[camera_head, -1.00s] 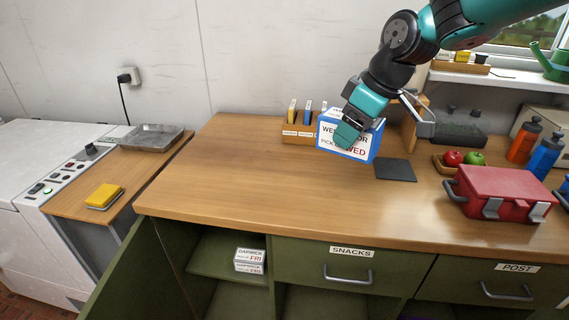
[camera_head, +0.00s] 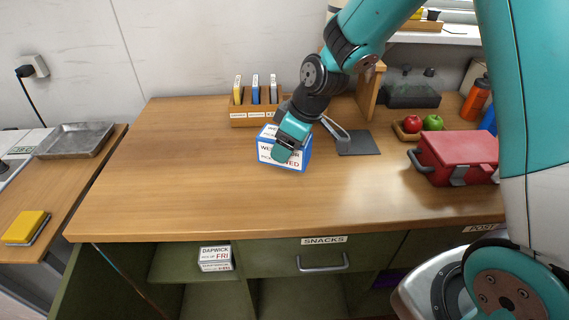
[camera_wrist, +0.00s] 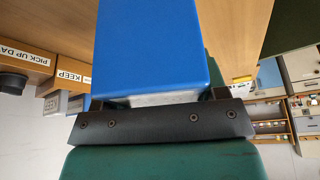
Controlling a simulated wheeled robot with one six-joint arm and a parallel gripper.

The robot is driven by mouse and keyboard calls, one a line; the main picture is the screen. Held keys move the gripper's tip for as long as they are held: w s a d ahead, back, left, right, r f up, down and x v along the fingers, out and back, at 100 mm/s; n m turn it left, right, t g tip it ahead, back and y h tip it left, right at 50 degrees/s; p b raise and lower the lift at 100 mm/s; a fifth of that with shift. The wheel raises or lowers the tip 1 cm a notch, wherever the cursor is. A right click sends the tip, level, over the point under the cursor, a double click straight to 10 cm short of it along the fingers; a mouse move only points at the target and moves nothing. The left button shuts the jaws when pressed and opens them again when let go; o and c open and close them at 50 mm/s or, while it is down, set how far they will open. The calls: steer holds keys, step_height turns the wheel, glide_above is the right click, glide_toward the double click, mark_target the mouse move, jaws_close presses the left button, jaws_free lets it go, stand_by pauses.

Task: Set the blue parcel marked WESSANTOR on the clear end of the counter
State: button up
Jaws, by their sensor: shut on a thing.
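The blue parcel (camera_head: 268,157) has a white label, partly readable as "WE…" and "…WED". It is over the middle of the wooden counter (camera_head: 180,190), in front of the file rack; whether it touches the top I cannot tell. My gripper (camera_head: 285,148) is shut on it and hides part of its label. In the wrist view the parcel's plain blue side (camera_wrist: 148,45) fills the middle, between the fingers. The left end of the counter is bare.
A wooden rack (camera_head: 243,116) with several files stands behind the parcel. A lower side table with a metal tray (camera_head: 75,140) is at the left.

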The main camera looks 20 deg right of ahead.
steer(key=shift+f, duration=3.4)
steer(key=shift+f, duration=0.1)
steer(key=shift+f, duration=0.15)
steer(key=o, duration=1.1)
steer(key=shift+c, duration=0.2)
